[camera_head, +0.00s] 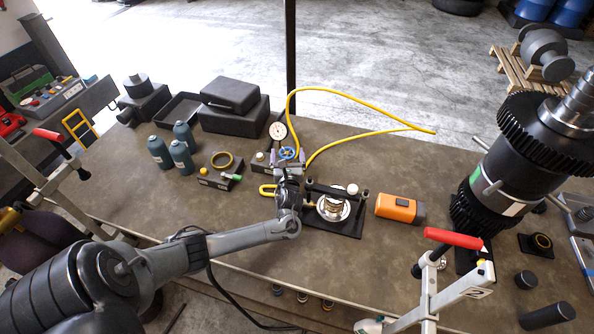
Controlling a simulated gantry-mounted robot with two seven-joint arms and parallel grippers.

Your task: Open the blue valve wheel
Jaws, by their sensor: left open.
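The small blue valve wheel (287,153) sits on a valve block at the middle of the workbench, just below the round dial gauge (277,130). My left arm reaches in from the lower left. My left gripper (286,171) is open, just in front of the valve wheel on its near side. The fingers are small and dark here, so I cannot tell whether they touch the wheel. The wheel's lower edge is close to the gripper and may be partly hidden. My right gripper is not in view.
A yellow hose (365,134) loops behind the valve. A dark fixture (345,222) with a metal part stands right of my wrist, beside an orange device (399,208). Several bottles (181,157) stand left. A large gear shaft (519,165) occupies the right. Red-handled clamps (452,239) flank the bench.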

